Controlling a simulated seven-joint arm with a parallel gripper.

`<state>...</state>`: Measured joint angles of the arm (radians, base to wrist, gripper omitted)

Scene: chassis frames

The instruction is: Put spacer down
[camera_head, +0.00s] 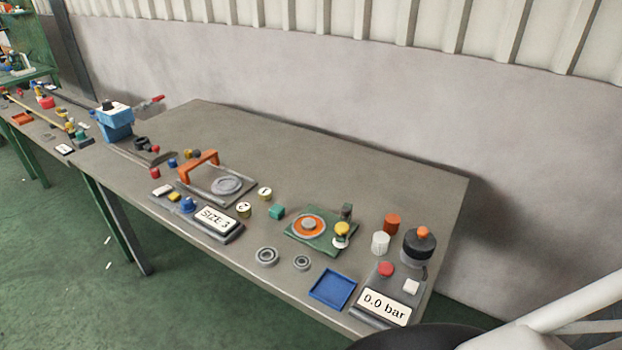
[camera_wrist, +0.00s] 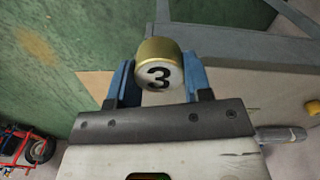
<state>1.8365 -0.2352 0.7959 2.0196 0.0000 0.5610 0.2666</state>
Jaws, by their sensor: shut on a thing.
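My gripper (camera_wrist: 158,78) shows in the wrist view with its two blue fingers shut on a brass-sided spacer (camera_wrist: 157,50). The spacer's white face is marked 3 and turned toward the camera. Green floor and part of a grey bench lie beyond it. The held spacer and the fingers are not visible in the head view. There, two similar spacers, marked 2 (camera_head: 244,210) and 1 (camera_head: 265,194), stand on the bench (camera_head: 330,175) near a display (camera_head: 214,219) that reads SIZE 3.
A grey plate with an orange handle (camera_head: 198,165) lies behind the display. Two grey rings (camera_head: 266,257) lie near the front edge, left of an empty blue tray (camera_head: 332,289). A green fixture (camera_head: 322,240) and a unit reading 0.0 bar (camera_head: 384,305) are right. The bench's back is clear.

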